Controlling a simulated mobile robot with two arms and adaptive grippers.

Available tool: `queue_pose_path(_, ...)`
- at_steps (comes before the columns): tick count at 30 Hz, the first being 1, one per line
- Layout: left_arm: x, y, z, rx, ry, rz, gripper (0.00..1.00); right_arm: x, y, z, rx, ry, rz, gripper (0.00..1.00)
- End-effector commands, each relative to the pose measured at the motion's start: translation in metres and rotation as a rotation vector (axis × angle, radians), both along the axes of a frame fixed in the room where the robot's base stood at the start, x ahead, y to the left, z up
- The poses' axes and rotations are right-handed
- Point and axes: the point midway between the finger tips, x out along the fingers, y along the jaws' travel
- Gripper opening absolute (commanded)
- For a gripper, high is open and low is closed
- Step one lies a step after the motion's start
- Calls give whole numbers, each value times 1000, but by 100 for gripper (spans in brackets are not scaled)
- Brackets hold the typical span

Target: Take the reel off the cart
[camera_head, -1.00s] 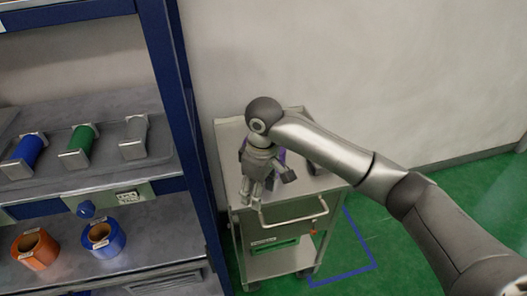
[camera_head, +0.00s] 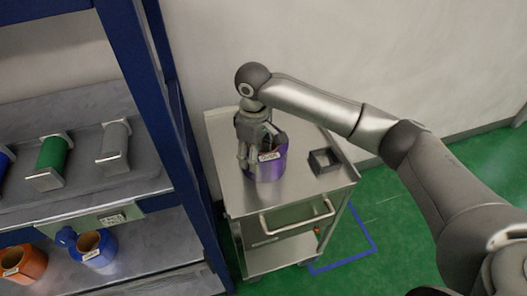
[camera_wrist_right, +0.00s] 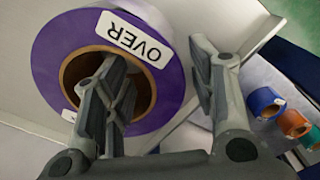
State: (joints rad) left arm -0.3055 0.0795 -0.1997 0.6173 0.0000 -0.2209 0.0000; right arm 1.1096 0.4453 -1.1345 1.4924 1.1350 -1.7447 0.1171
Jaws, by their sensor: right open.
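The purple reel (camera_head: 270,168) stands on the metal cart (camera_head: 232,193), its round core opening up, with a white label on it. In the right wrist view the reel (camera_wrist_right: 50,75) shows a brown core and a label reading OVER. My right gripper (camera_head: 247,155) is at the reel's left side. In the wrist view my right gripper (camera_wrist_right: 160,80) is open, with one finger over or in the core opening and the other outside the rim, so the reel's wall lies between them. I cannot tell whether either finger touches. My left gripper is not in view.
A small dark square box (camera_head: 324,161) sits on the cart's right side. A blue-framed shelf (camera_head: 165,120) stands close on the left, holding a green roll (camera_head: 50,160), a grey roll (camera_head: 114,145), a blue reel (camera_head: 95,248) and an orange reel (camera_head: 24,262). A wall is behind the cart.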

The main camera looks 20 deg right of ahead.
Motion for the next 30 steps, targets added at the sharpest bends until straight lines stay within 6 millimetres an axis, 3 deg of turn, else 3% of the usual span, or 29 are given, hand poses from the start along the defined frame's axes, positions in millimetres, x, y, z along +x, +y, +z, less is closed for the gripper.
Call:
queue_pose_path(5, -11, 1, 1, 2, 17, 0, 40, 0, 0, -13, -1, 1, -1, 52)
queue_pose_path(15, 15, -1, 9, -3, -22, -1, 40, -2, 1, -57, -1, 0, -1, 52)
queue_pose_path(23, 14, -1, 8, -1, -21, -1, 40, -2, 1, -60, 0, -1, 0, 52)
queue_pose_path(30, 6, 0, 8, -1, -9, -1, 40, -2, 1, -60, 0, -1, 0, 21)
